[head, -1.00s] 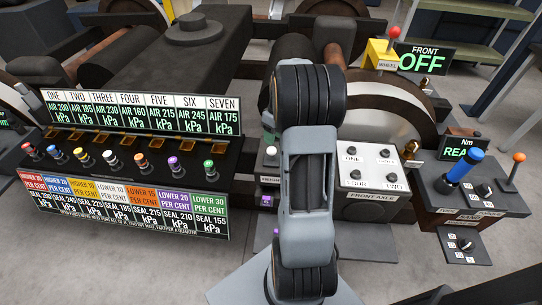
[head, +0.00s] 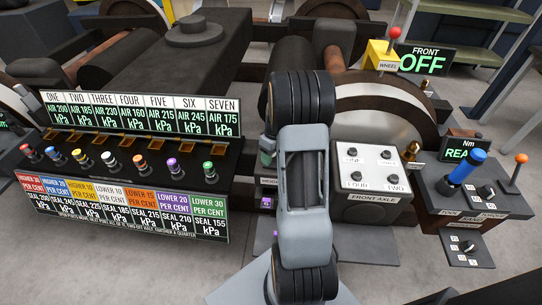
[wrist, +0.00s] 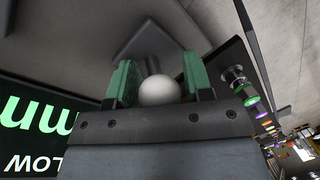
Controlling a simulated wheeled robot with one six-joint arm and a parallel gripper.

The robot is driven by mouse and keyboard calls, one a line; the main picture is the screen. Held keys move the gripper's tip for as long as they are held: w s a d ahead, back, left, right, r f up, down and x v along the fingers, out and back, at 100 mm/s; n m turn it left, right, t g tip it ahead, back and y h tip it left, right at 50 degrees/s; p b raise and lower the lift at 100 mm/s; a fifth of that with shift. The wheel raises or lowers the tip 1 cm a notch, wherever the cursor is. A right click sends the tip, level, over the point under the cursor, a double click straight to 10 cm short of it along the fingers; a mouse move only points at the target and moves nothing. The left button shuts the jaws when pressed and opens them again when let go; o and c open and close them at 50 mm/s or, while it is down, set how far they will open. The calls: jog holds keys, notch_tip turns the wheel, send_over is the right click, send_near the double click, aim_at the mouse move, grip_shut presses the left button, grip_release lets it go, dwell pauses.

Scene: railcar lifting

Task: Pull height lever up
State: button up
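The height lever shows in the wrist view as a pale ball knob (wrist: 160,90) on a dark stem. My gripper (wrist: 160,82) has its two green fingers on either side of this knob. The gaps are so narrow that I cannot tell whether the fingers press on it. In the head view my arm covers the lever and most of the gripper. Part of the height label (head: 268,181) shows beside the arm.
A panel of several coloured knobs (head: 118,164) stands left of my arm. The front axle box (head: 372,180) is close on the right. Farther right are a blue-handled lever (head: 467,166) and an orange-knobbed lever (head: 520,167). A red-knobbed wheel lever (head: 394,34) is behind.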

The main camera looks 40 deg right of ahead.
grip_shut()
notch_tip(320, 180, up, 4)
jog(key=p, duration=0.3)
jog(key=shift+r, duration=0.25)
jog(key=shift+w+f, duration=0.1)
jog(key=shift+o, duration=0.2)
grip_release()
notch_tip(320, 180, up, 14)
jog(key=d+p, duration=0.1)
jog(key=d, duration=0.1)
jog(key=shift+w+d+f, duration=0.15)
jog(key=shift+w+d, duration=0.1)
jog(key=shift+d, duration=0.05)
